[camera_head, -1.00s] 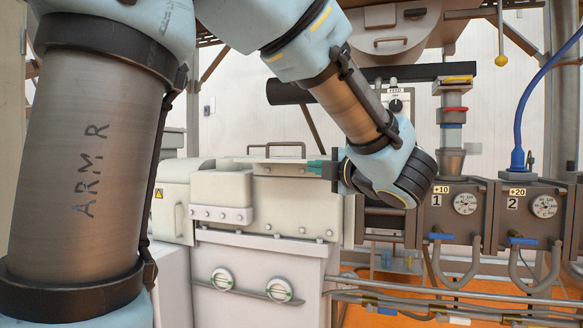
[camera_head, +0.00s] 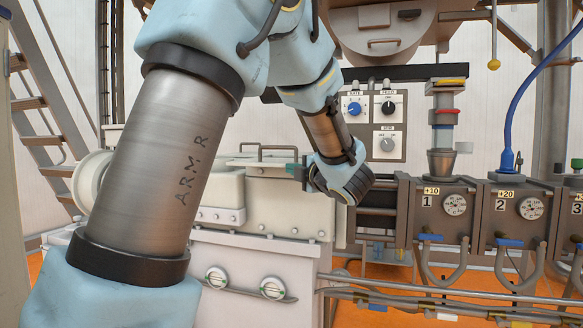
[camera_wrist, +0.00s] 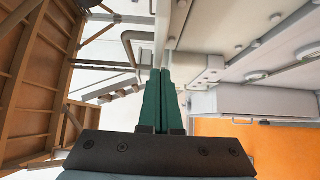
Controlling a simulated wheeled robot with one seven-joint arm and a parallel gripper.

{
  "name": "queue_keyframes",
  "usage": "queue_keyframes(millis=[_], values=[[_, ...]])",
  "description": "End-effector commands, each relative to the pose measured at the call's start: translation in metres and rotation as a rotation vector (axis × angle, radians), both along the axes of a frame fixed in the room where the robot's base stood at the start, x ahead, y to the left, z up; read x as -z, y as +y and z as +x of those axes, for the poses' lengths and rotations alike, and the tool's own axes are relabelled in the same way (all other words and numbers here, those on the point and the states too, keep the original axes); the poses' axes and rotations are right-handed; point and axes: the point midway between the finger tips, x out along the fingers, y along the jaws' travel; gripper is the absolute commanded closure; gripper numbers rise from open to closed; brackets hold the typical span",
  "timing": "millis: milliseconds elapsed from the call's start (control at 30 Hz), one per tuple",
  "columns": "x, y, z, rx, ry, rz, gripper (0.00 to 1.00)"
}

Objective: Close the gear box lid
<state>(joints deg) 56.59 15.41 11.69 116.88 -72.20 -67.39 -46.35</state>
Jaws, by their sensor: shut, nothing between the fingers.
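The gear box (camera_head: 285,208) is a cream housing left of the middle in the head view. Its lid (camera_head: 250,161) appears low and nearly flat on top, with a bar handle standing on it; I cannot tell whether it is fully seated. My gripper (camera_head: 292,171) is at the lid's right end, its teal fingers pointing left. In the wrist view the two green fingers (camera_wrist: 160,75) lie together, shut and empty, with the pale box surfaces beyond them and the bent handle (camera_wrist: 127,45) to their left. Contact with the lid cannot be told. My arm hides the box's left part.
A control panel (camera_head: 377,127) with knobs stands behind my wrist. Numbered barrel blocks with gauges (camera_head: 440,208) run to the right. A stair (camera_head: 48,125) stands at the far left. Pipes (camera_head: 420,287) cross the lower right. Orange floor shows below.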

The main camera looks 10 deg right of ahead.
Motion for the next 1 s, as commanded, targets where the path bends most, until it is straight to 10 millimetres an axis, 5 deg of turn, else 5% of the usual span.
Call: queue_keyframes(millis=[367, 800, 1000], values=[[0.002, -0.003, 0.005, -0.001, 0.000, 0.000, 1.00], [0.000, -0.050, 0.091, -0.001, -0.001, -0.001, 1.00], [0.000, -0.058, 0.105, 0.001, 0.000, 0.000, 1.00]])
